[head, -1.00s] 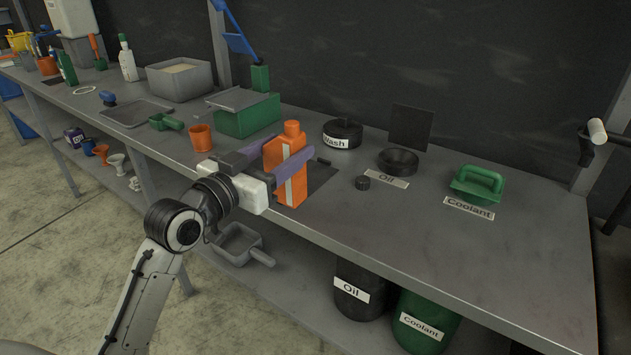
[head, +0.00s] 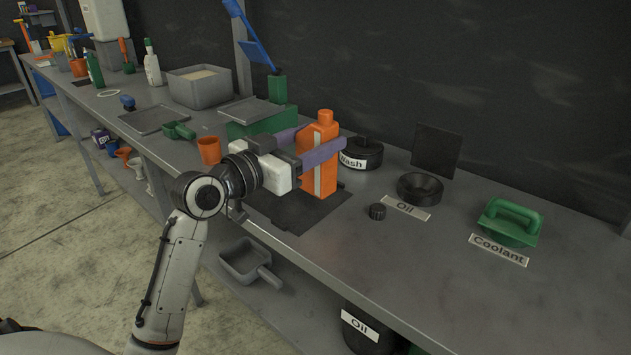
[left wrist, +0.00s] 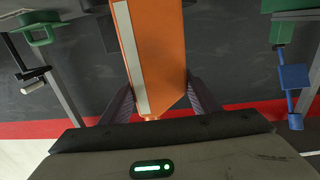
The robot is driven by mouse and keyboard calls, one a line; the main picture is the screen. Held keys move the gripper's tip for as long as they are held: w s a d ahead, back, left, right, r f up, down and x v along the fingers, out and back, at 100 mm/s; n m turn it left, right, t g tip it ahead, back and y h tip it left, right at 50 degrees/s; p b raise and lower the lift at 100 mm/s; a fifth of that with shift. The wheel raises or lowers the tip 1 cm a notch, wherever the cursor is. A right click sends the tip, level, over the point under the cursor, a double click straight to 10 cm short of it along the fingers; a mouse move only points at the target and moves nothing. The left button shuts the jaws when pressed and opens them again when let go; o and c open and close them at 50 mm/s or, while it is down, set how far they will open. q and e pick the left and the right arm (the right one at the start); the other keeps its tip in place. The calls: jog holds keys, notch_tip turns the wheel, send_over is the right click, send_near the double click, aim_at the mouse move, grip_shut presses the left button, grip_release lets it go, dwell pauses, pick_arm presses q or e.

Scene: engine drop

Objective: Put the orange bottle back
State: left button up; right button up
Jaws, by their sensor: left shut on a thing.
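The orange bottle (head: 326,168) stands upright between the purple-grey fingers of my left gripper (head: 312,148), with a pale stripe down its side. My left gripper is shut on it. In the left wrist view the bottle (left wrist: 160,50) fills the middle between the fingers. The bottle is over a dark flat mat (head: 290,212) on the workbench; whether its base touches the mat I cannot tell. My right gripper is not in view.
A black Wash container (head: 368,155) is just right of the bottle. A black cap (head: 377,211), an Oil funnel (head: 420,188) and a green Coolant lid (head: 510,222) lie farther right. A green box (head: 262,122) and orange cup (head: 209,150) are to the left. The bench's front right is clear.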

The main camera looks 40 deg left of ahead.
pick_arm(q)
notch_tip(320, 180, down, 6)
jog(key=shift+r, duration=0.2)
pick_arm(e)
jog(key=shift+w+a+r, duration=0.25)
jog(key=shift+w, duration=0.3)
pick_arm(q)
jog(key=o, duration=0.9)
jog(key=shift+f+b, duration=0.2)
jog(key=shift+b, duration=0.15)
jog(key=o, duration=0.5)
jog(key=shift+c, duration=0.2)
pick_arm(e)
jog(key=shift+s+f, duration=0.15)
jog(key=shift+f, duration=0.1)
